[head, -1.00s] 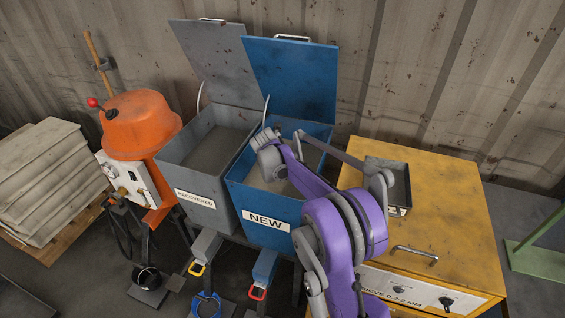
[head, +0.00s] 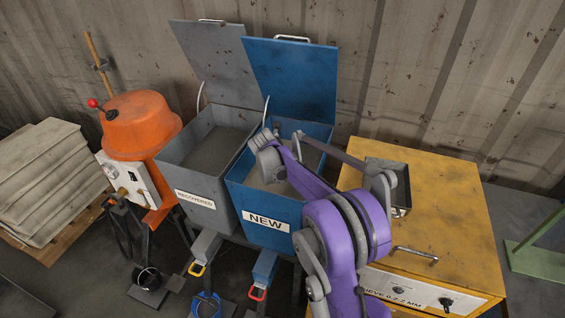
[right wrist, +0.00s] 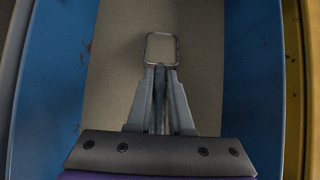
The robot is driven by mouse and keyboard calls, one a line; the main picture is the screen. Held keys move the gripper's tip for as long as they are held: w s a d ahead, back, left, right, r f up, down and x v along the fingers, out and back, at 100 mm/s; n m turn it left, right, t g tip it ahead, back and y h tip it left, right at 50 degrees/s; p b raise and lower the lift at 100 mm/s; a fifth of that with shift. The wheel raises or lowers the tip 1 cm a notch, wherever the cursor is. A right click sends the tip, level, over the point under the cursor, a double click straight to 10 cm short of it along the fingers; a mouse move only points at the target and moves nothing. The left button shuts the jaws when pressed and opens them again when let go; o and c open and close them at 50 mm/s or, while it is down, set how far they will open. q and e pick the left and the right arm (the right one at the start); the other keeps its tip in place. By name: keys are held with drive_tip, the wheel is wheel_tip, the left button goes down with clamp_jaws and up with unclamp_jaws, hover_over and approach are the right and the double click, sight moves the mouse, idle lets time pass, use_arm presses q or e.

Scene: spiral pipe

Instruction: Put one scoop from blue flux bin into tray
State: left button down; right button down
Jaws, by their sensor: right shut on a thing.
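The blue flux bin marked NEW (head: 237,195) stands open with its lid raised, and grey-brown granular flux (head: 257,176) lies inside. My right arm reaches over it. In the right wrist view my right gripper (right wrist: 161,72) points down into the blue bin (right wrist: 50,90), shut on a scoop (right wrist: 161,34) of which only a squarish metal loop shows, against the flux (right wrist: 110,60). I cannot tell whether the scoop touches the flux or holds any. A dark metal tray (head: 388,164) sits on the yellow cabinet, partly hidden by my arm. My left gripper is out of view.
The open grey RECOVERED bin (head: 172,168) adjoins the blue bin on the left. The raised blue lid (head: 292,80) stands behind. The yellow sieve cabinet (head: 450,215) is on the right, its top mostly clear. An orange machine (head: 140,125) stands far left.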

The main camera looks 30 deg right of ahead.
drive_tip(key=shift+a+r, duration=0.1)
drive_tip(key=shift+r, duration=0.65)
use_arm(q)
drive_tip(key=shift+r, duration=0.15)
use_arm(e)
drive_tip(key=shift+s, duration=0.1)
